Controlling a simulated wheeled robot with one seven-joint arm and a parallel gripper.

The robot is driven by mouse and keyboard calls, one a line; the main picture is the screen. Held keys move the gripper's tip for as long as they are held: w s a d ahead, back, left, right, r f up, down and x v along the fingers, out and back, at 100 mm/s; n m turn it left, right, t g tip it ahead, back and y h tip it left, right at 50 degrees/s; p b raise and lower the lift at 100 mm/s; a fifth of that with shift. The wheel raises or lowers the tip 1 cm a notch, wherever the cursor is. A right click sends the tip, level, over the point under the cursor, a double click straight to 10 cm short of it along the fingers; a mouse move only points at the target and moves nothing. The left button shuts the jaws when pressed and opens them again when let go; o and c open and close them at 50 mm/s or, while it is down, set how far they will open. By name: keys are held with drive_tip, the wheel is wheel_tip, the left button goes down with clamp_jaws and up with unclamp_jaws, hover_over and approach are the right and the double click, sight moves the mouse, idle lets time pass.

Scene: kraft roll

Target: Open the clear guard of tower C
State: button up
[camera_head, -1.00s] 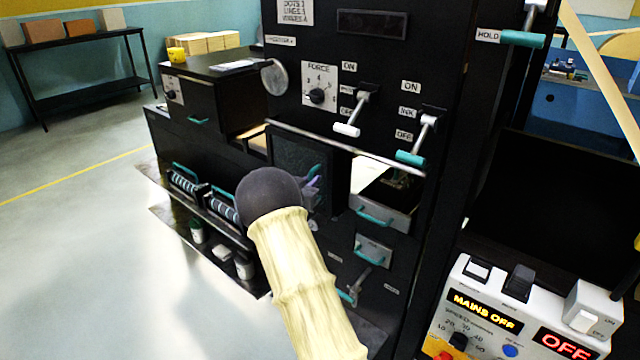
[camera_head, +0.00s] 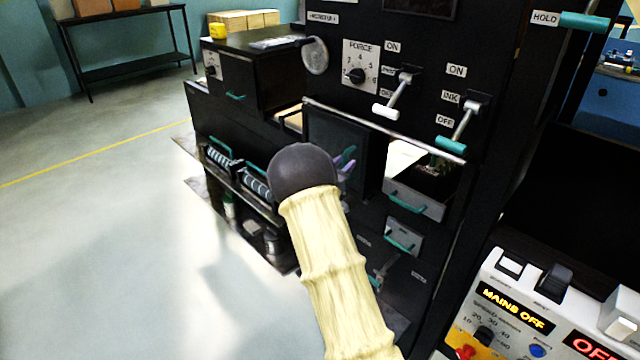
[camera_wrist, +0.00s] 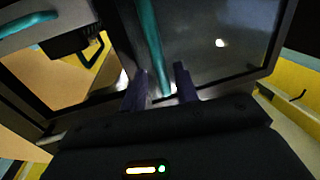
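The clear guard (camera_head: 326,138) is a dark-looking, see-through panel in a frame, low on the front of the black press tower. In the wrist view its pane (camera_wrist: 225,45) fills the upper right, with a grey frame. Its teal handle (camera_wrist: 150,40) runs down between my two dark fingers. My gripper (camera_wrist: 160,82) is around the lower end of this handle, with slim gaps beside it, so it looks open. In the head view my gripper (camera_head: 345,168) is small at the handle and partly hidden by my pale arm. I cannot tell how far the guard stands ajar.
A grey drawer with a teal handle (camera_head: 415,198) is just right of the guard. Above are a silver bar (camera_head: 385,130), two levers and the FORCE dial (camera_head: 356,75). A white control box (camera_head: 540,310) reads MAINS OFF. Open floor (camera_head: 110,230) lies left.

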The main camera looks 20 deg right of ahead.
drive_tip(key=b+v, duration=0.2)
drive_tip(key=v, duration=1.3)
drive_tip(key=shift+a, duration=0.4)
drive_tip(key=s+a+n+y+p, duration=0.4)
drive_tip(key=s+a+n+y, duration=0.4)
drive_tip(key=y, duration=0.5)
drive_tip(key=s+f+n+g+y+p, duration=0.1)
drive_tip(key=s+g, duration=0.6)
drive_tip(key=s, duration=1.2)
drive_tip(key=shift+a+f+n+y+p, duration=0.3)
drive_tip(key=shift+f+n+y, duration=0.2)
drive_tip(key=shift+n, duration=0.6)
